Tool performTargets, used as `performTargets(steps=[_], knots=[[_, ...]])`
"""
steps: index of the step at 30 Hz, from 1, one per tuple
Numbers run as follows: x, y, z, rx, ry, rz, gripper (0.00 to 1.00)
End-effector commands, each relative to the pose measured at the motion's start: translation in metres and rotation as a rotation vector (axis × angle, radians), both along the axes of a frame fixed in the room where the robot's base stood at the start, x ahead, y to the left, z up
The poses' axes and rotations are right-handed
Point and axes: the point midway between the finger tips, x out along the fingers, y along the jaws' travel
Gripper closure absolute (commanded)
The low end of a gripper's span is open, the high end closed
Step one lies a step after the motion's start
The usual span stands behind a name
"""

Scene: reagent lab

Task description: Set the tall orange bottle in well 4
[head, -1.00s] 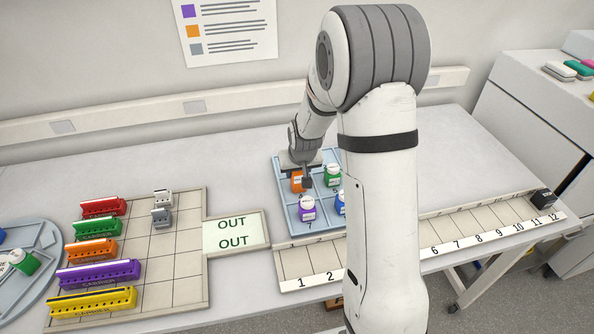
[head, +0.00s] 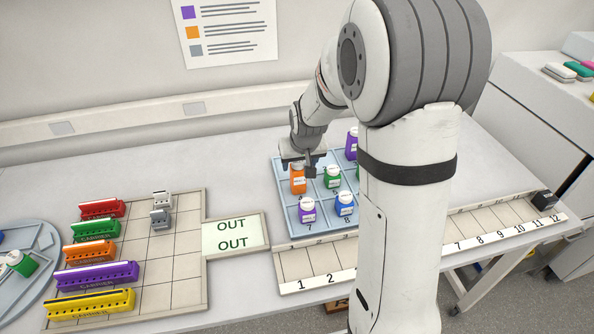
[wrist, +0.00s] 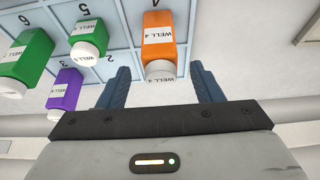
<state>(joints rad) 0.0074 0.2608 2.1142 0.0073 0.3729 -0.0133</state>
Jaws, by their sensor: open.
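The tall orange bottle (head: 298,181) stands upright in the blue tray's (head: 285,212) left column. In the wrist view the bottle (wrist: 159,40) has a white cap and a "WELL 4" label, and the tray's number 4 shows by its base. My gripper (head: 305,166) is open and empty, just above and behind the bottle in the head view. In the wrist view its fingers (wrist: 162,88) are spread to either side of the bottle's cap end, clear of it.
Green (head: 332,178), purple (head: 308,211), blue (head: 346,204) and tall purple (head: 352,146) bottles stand in neighbouring wells. A numbered strip (head: 318,262) runs along the front. The board with coloured carriers (head: 178,272) and the OUT pad (head: 236,234) lie left.

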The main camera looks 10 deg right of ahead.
Motion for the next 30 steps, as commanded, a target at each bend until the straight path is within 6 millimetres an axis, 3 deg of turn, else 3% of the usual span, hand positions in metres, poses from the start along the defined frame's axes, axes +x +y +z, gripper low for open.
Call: performTargets(steps=[6, 13, 16, 20, 24, 30], knots=[[-0.014, 0.000, 0.035, 0.000, -0.004, -0.001, 0.40], [-0.025, 0.000, 0.053, 0.000, 0.001, -0.001, 0.40], [-0.042, 0.000, 0.065, -0.001, 0.005, -0.001, 0.40], [-0.089, 0.000, 0.088, -0.001, 0.020, 0.000, 0.40], [-0.155, -0.001, 0.106, -0.002, 0.047, 0.000, 0.40], [-0.230, -0.001, 0.112, -0.003, 0.081, 0.001, 0.40]])
